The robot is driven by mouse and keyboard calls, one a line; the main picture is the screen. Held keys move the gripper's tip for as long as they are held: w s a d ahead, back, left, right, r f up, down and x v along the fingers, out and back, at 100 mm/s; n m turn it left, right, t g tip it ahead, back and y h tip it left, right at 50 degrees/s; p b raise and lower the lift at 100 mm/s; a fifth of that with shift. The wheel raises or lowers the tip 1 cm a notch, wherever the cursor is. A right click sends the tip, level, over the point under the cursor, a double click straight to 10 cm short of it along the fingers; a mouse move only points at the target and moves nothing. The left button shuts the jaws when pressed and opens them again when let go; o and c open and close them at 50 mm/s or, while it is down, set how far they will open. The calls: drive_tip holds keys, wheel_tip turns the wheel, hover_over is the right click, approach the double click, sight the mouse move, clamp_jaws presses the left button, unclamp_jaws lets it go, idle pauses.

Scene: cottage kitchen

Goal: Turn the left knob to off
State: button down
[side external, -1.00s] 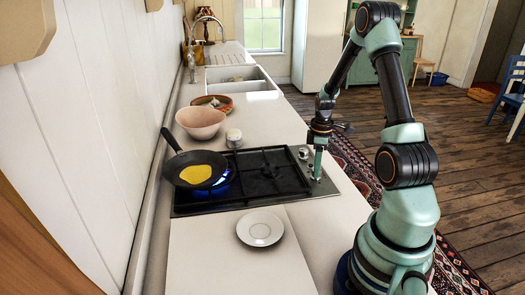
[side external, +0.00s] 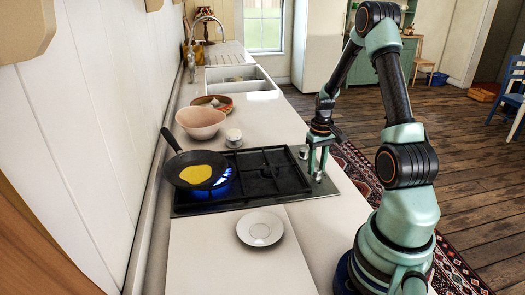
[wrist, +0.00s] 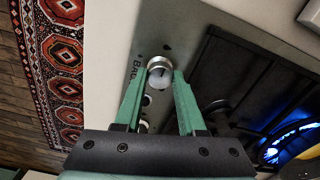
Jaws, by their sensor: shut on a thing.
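The hob (side external: 335,187) has a row of knobs along its right side in the side view. My gripper (side external: 317,174) points down over the near end of that row. In the wrist view my gripper's fingers (wrist: 157,76) are on either side of the end knob, the left knob (wrist: 158,80), shut on it. The knob has a pale cap and a metal rim. Other knobs (wrist: 147,100) sit partly hidden lower down between the fingers. A far-end knob (side external: 303,152) stands free. A blue flame (side external: 222,184) burns under the frying pan (side external: 172,142).
Yellow food (side external: 195,174) lies in the pan. A white saucer (side external: 260,228) is on the near counter. A pink bowl (side external: 201,122) and a small jar (side external: 234,138) stand behind the hob. The black grate (side external: 270,172) is empty to the right of the pan.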

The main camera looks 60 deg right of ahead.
drive_tip(key=m, duration=0.4)
drive_tip(key=shift+m, duration=0.3)
drive_tip(key=m, duration=0.4)
drive_tip(key=shift+r+m, duration=0.1)
drive_tip(key=shift+m, duration=0.2)
drive_tip(key=m, duration=0.4)
drive_tip(key=shift+m, duration=2.1)
drive_tip(key=c, duration=0.5)
unclamp_jaws()
